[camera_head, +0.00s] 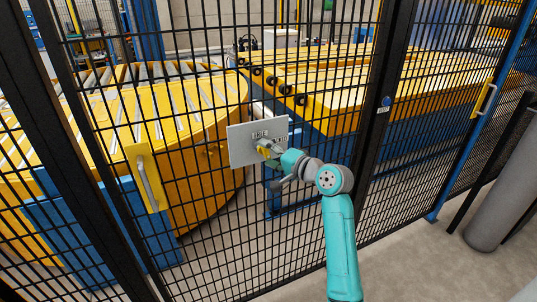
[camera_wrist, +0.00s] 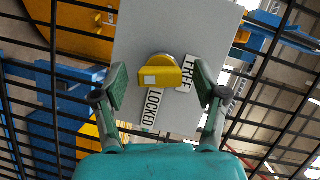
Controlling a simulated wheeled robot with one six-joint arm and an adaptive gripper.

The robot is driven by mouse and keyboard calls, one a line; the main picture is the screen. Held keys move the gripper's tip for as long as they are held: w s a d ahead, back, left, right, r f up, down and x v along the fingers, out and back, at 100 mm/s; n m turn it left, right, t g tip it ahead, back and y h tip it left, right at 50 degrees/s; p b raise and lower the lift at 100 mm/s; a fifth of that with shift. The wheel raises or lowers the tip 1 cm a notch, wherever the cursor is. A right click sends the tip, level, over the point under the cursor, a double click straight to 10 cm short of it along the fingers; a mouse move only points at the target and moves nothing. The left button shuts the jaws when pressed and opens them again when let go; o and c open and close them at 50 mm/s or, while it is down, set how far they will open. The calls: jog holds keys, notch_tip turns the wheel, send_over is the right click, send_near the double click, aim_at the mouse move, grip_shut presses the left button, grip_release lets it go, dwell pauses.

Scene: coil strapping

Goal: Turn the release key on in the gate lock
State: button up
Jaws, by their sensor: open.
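The gate lock is a light grey plate (camera_head: 240,156) on the black mesh fence; the plate (camera_wrist: 135,35) fills the middle of the wrist view. On it sits the yellow release key (camera_wrist: 160,74), with a pale square on its left part. A FREE label (camera_wrist: 187,74) is at the key's right and a LOCKED label (camera_wrist: 152,109) is below it. I cannot tell which label the key points to. My gripper (camera_wrist: 160,82) is open, one finger on each side of the key, with gaps showing. In the head view my gripper (camera_head: 272,158) partly hides the key.
Black mesh (camera_head: 320,215) surrounds the plate. A yellow gate handle (camera_head: 147,178) is at the left and another (camera_head: 486,97) at the far right. Yellow conveyors (camera_head: 195,135) stand behind the fence. A grey cylinder (camera_head: 505,190) is at the right. The floor in front is clear.

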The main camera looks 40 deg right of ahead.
jog(key=shift+o, duration=1.3)
jog(key=s+a, duration=0.1)
jog(key=s, duration=0.4)
jog(key=shift+s+a, duration=0.3)
jog(key=shift+s, duration=0.1)
jog(key=shift+f, duration=0.1)
